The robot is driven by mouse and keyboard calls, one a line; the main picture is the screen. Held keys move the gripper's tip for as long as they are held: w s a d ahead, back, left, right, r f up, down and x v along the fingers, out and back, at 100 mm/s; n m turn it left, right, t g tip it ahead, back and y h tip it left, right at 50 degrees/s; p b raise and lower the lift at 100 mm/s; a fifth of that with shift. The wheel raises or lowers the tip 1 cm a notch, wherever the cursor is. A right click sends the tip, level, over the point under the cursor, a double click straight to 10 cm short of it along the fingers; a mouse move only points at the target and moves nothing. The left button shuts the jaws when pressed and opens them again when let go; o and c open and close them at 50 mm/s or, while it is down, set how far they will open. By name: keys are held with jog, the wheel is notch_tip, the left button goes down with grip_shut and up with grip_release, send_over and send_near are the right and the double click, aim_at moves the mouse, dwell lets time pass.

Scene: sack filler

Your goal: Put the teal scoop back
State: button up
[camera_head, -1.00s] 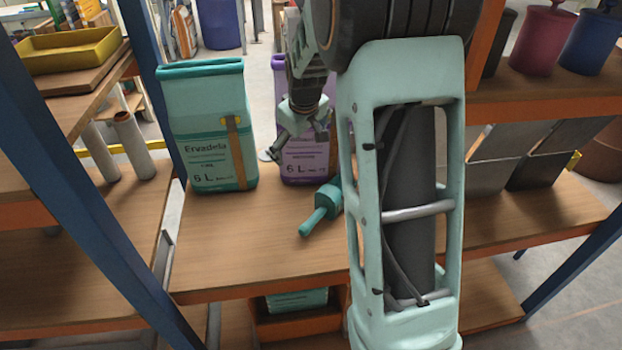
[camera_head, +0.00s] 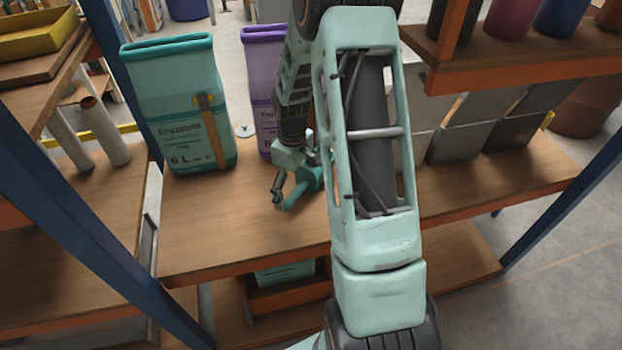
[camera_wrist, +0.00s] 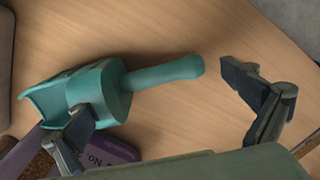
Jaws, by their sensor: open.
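The teal scoop (camera_wrist: 90,90) lies on the wooden shelf board; in the wrist view its open bowl is at the left and its handle (camera_wrist: 165,74) points right. In the head view the scoop (camera_head: 308,178) is partly hidden behind my gripper (camera_head: 293,193). My gripper (camera_wrist: 165,115) is open and empty, just above the scoop. One finger overlaps the bowl in the wrist view and the other is right of the handle's end. A teal Ervadela sack (camera_head: 185,105) stands upright at the left. A purple sack (camera_head: 262,90) stands behind my arm, partly hidden.
A blue upright (camera_head: 125,80) and a side shelf with grey tubes (camera_head: 105,135) stand at the left. Grey panels (camera_head: 465,125) lean at the right under an upper shelf with pots (camera_head: 510,18). The front of the board (camera_head: 240,230) is clear.

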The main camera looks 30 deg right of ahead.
aim_at(296, 190)
notch_tip(296, 190, down, 3)
jog(key=shift+w+d+f, duration=0.1)
jog(key=shift+w+f, duration=0.05)
jog(key=shift+f, duration=0.05)
jog(key=c, duration=1.7)
jog(key=shift+o, duration=0.2)
jog(key=shift+r, duration=0.2)
